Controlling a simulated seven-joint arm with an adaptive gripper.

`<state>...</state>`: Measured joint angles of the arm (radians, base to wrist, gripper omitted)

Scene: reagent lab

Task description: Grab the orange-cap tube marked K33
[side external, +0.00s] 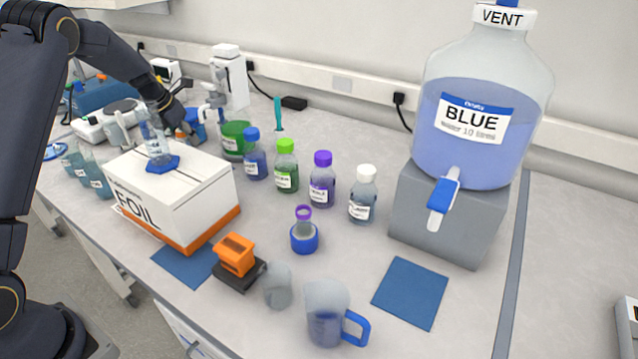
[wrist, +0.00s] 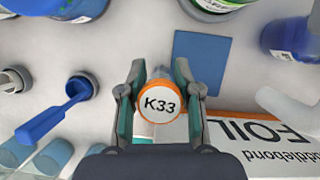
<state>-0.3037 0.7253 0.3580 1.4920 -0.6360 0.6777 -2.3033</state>
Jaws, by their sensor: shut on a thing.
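The tube marked K33 (wrist: 160,104) has an orange-rimmed cap with a white top and black lettering. It is seen from above in the wrist view, between the two fingers of my gripper (wrist: 160,92). The fingers are closed on its sides. The cap hides most of the tube body. In the side external view my gripper (side external: 184,122) is at the back left, behind the FOIL box, and the box and other items partly hide it. The tube cannot be made out clearly there.
The FOIL box (side external: 150,200) stands close by, with a glass cylinder (side external: 153,135) on top; the box also shows in the wrist view (wrist: 262,133). Several capped bottles (side external: 286,166) stand right of it. A large blue-liquid container (side external: 470,130) stands at right. A blue mat (wrist: 200,60) lies near the tube.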

